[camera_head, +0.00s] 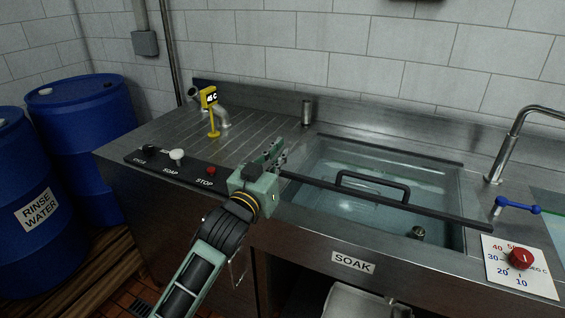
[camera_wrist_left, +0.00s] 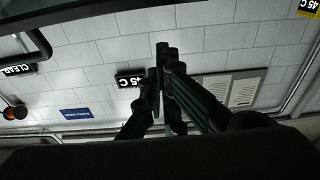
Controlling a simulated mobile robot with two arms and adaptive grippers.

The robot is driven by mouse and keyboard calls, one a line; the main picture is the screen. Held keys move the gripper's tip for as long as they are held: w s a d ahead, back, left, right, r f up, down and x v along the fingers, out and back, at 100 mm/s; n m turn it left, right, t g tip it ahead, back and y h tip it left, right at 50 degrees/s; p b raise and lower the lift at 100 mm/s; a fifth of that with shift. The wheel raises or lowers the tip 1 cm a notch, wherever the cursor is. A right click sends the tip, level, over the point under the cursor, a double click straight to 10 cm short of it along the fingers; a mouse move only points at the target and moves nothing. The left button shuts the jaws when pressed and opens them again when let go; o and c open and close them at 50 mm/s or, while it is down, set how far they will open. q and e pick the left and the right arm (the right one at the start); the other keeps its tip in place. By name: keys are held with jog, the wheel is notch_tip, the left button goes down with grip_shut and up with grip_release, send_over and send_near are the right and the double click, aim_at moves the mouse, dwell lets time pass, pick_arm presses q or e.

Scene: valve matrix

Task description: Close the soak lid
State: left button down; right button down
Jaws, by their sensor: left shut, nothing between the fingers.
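The soak lid looks clear, with a dark front bar (camera_head: 440,214) and a black handle (camera_head: 372,187). It spans the water-filled soak basin (camera_head: 462,205). The bar's right end overlaps the right rim in the picture, so the lid seems tilted up at the front, but I cannot tell how far. My left gripper (camera_head: 275,152) is shut and empty, close to the bar's left end; contact is unclear. Its fingers show in the left wrist view (camera_wrist_left: 163,75), where a dark bar (camera_wrist_left: 50,12) crosses the top left. My right gripper is not in view.
A SOAP and STOP button panel (camera_head: 176,165) lies left, by a yellow-tagged tap (camera_head: 213,110). A red temperature knob (camera_head: 521,258), blue lever (camera_head: 518,206) and steel faucet (camera_head: 508,145) stand right. Blue barrels (camera_head: 85,115) stand far left. A SOAK label (camera_head: 353,262) marks the front.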

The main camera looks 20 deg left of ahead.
pick_arm(q)
jog(key=shift+w+f, duration=0.35)
jog(key=shift+f, duration=0.6)
jog(key=shift+w+f, duration=0.3)
jog(key=shift+f, duration=0.6)
jog(key=f+b, duration=0.1)
jog(key=f, duration=0.2)
jog(key=s+f+b, duration=0.1)
jog(key=f+b, duration=0.1)
jog(key=shift+s+f, duration=0.15)
jog(key=shift+f, duration=0.25)
jog(key=shift+r, duration=0.1)
